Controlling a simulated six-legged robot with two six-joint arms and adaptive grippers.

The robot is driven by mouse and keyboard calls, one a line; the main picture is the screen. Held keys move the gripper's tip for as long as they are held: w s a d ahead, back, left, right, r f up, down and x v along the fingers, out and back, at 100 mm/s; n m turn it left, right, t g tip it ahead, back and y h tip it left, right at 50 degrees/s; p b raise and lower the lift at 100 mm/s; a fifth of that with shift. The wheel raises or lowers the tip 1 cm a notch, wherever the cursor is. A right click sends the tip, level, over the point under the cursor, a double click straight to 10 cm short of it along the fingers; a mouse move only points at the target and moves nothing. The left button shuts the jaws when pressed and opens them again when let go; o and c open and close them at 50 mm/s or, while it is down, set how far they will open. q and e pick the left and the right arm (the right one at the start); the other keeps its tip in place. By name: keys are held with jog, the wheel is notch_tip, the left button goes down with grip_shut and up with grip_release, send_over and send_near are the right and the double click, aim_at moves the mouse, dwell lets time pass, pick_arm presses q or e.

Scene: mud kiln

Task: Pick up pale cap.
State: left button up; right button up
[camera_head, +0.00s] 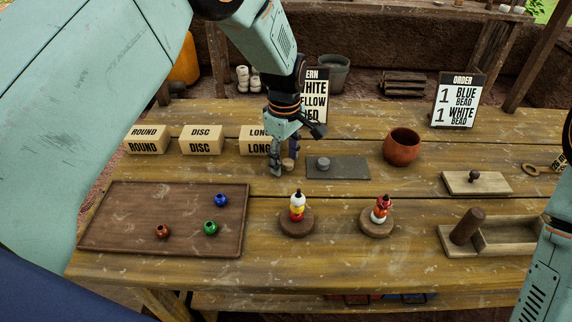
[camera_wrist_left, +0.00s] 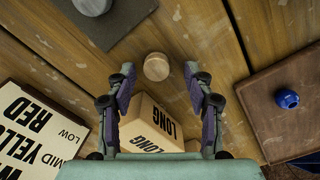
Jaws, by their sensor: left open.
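The pale cap (camera_wrist_left: 156,66), a small round tan piece, lies on the bare table planks in the left wrist view. In the head view the pale cap (camera_head: 289,163) shows beside the fingers, partly hidden by them. My left gripper (camera_head: 280,168) is over the table in front of the LONG box, fingers pointing down. In the left wrist view the left gripper (camera_wrist_left: 160,75) is open, with the cap between and slightly beyond its fingertips, apart from both. My right gripper is not in view; only part of my right arm shows at the right edge.
The LONG box (camera_wrist_left: 150,125) stands close by the fingers. A dark mat (camera_head: 350,170) with a grey round piece (camera_head: 323,163) lies just right. A brown tray (camera_head: 120,215) with beads is at front left. Two bead stacks (camera_head: 297,207) (camera_head: 380,209) stand in front. A clay pot (camera_head: 402,148) is farther right.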

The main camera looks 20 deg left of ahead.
pick_arm(q)
jog(key=shift+w+d, duration=0.2)
jog(key=shift+d, duration=0.15)
jog(key=c, duration=0.3)
jog(key=shift+s+a, duration=0.1)
jog(key=shift+a, duration=0.15)
jog(key=c, duration=0.5)
jog(key=shift+d, duration=0.1)
